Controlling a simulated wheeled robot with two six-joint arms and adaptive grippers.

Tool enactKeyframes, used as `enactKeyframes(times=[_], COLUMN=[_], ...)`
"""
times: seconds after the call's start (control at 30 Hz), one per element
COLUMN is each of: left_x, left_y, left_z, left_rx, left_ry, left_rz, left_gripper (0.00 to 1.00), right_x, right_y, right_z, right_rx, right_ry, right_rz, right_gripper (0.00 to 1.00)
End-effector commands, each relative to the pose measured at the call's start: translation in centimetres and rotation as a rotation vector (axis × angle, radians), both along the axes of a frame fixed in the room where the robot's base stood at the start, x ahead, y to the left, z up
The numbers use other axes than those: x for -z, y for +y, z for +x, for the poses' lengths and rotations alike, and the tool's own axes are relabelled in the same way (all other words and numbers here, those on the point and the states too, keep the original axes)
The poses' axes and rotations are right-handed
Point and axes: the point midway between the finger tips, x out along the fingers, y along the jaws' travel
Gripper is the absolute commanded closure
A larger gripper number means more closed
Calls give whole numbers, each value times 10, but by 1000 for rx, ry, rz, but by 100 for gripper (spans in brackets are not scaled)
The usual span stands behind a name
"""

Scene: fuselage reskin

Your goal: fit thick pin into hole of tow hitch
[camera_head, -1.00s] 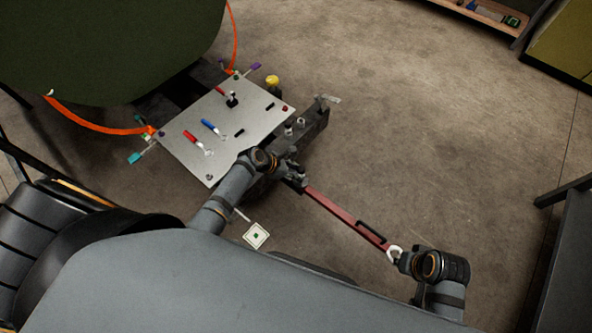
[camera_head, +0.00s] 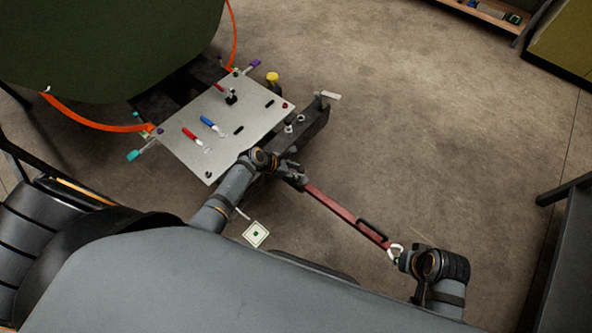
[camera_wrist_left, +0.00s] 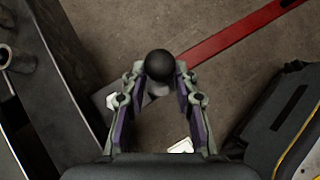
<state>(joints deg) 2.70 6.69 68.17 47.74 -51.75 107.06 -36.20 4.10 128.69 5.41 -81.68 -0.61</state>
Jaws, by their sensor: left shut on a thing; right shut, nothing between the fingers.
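My left gripper (camera_head: 297,181) is shut on the thick pin. The pin's round black knob (camera_wrist_left: 160,66) shows between the fingertips in the left wrist view, above a short pale shank; its lower end is hidden. The gripper is over the near end of the red tow bar (camera_head: 345,215), beside the dark hitch beam (camera_head: 312,130). The red bar (camera_wrist_left: 240,35) also runs up right from the pin in the left wrist view. I cannot tell whether the pin is in the hole. My right gripper (camera_head: 400,258) is shut and empty, by the white ring (camera_head: 396,251) at the bar's other end.
A metal panel (camera_head: 180,155) with red and blue handles lies left of the beam, near orange hoses (camera_head: 90,122). Upright metal studs (camera_head: 289,127) stand on the beam. A white marker tag (camera_head: 256,235) is near my left arm.

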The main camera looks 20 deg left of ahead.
Motion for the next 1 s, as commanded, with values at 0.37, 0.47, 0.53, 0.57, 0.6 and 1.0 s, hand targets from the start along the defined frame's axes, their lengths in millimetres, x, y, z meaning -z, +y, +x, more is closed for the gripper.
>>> enactKeyframes(times=[0.37, 0.47, 0.53, 0.57, 0.6, 1.0], left_x=[8, 10, 12, 12, 13, 21], left_y=[0, 0, 0, 0, 0, 0], left_z=[0, 0, 0, 0, 0, 0], left_rx=[0, 0, 1, 1, 1, 0], left_ry=[0, 0, 0, 0, 0, 0], left_rz=[0, 0, 0, 0, 0, 0], left_gripper=[100, 100, 100, 100, 100, 100], right_x=[5, 6, 7, 8, 8, 13], right_y=[0, 0, 0, 0, 0, 0], right_z=[0, 0, 0, 0, 0, 0], right_rx=[0, 0, 0, 0, 0, 0], right_ry=[0, 0, 0, 0, 0, 0], right_rz=[0, 0, 0, 0, 0, 0], right_gripper=[100, 100, 100, 100, 100, 100])
